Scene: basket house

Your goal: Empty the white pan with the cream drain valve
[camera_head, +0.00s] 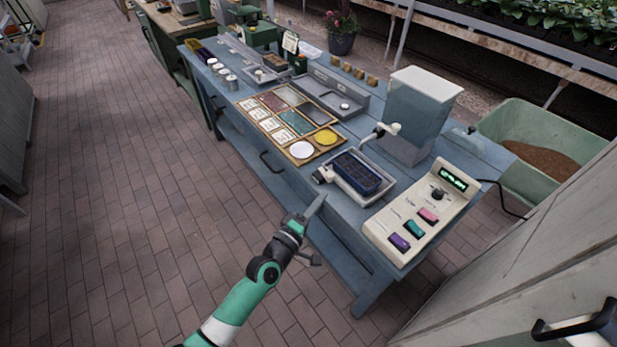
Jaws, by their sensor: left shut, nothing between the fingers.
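The white pan (384,194) sits on the blue workbench, right of the middle of the view. A dark blue celled tray (356,171) rests in it. I cannot tell whether the pan holds water. The cream drain valve (321,175) sticks out at the pan's left side, toward the bench's front edge. My left gripper (319,201) is shut and empty, with its tips near the bench's front edge, just below the valve in the picture and apart from it. My right gripper is not in view.
A clear water tank (417,108) with a white lid stands behind the pan, its tap (381,131) reaching toward it. A control box (420,213) with coloured buttons is at right. Brick floor in front is clear.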

